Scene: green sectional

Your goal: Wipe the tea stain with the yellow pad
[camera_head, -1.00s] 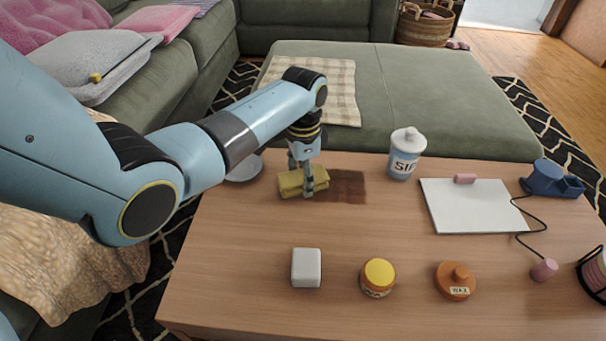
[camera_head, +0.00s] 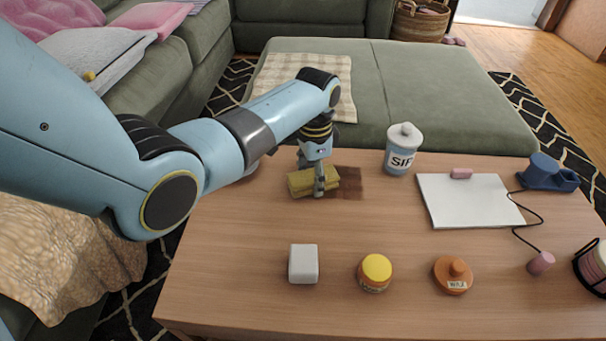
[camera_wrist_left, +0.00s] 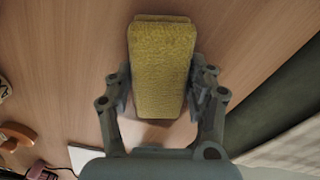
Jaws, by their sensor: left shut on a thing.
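The yellow pad (camera_head: 300,184) lies flat at the left part of the brown tea stain (camera_head: 350,184) on the wooden table. My left gripper (camera_head: 319,184) points down and is shut on the pad. The left wrist view shows the yellow pad (camera_wrist_left: 161,68) between the two fingers of my left gripper (camera_wrist_left: 163,95). Part of the stain is hidden under the pad and gripper; its right part shows. My right gripper is in neither view.
A blue-and-white lidded jar (camera_head: 402,150) stands right of the stain. A white board (camera_head: 468,203) lies farther right. The table between is clear.

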